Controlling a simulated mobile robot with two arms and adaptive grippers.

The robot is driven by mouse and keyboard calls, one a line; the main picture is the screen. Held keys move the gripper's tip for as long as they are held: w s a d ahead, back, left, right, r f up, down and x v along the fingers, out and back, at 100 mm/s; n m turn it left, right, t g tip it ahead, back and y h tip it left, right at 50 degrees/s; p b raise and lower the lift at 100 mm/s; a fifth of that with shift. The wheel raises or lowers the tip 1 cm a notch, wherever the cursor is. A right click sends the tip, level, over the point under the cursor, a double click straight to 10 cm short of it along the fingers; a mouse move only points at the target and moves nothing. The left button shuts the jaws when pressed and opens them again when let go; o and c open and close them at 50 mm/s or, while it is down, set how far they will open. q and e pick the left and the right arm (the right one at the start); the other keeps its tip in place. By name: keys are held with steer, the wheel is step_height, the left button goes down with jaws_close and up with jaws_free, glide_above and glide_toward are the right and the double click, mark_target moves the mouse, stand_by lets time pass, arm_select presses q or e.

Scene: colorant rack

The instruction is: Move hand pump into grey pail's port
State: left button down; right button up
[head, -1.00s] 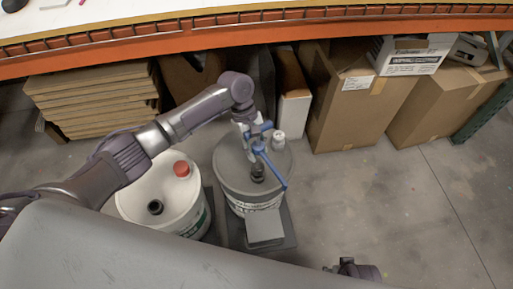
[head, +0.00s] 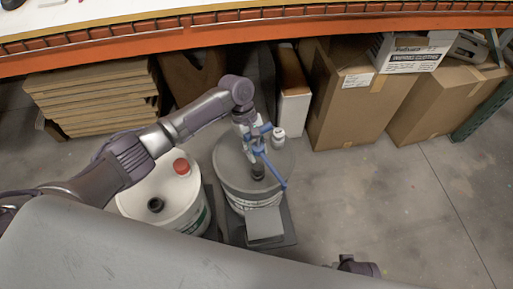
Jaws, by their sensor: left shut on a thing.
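The grey pail (head: 229,165) stands on a dark platform in the middle of the head view. My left gripper (head: 257,142) is above its lid, shut on the blue hand pump (head: 274,172). The pump's blue handle slants down to the right. A black port fitting (head: 257,172) shows on the lid just below the pump. The gripper and pump cover part of this area, so I cannot tell whether the pump's tube is inside the port. My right gripper (head: 356,267) is partly visible at the bottom edge, and its fingers are unclear.
A white pail (head: 153,189) with a red cap and a black port stands to the left. A white-capped fitting (head: 278,136) rises on the grey pail's lid. A grey box (head: 264,224) sits in front. Cardboard boxes (head: 352,108) stand behind right; the floor at right is clear.

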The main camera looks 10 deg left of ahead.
arm_select(q)
steer(key=shift+f, duration=0.5)
arm_select(e)
steer(key=shift+w+r, duration=0.1)
steer(key=shift+r, duration=0.1)
arm_select(q)
steer(key=shift+f, duration=0.15)
steer(key=c, duration=0.7)
jaws_free()
steer(key=shift+o, duration=0.2)
steer(key=v, duration=1.2)
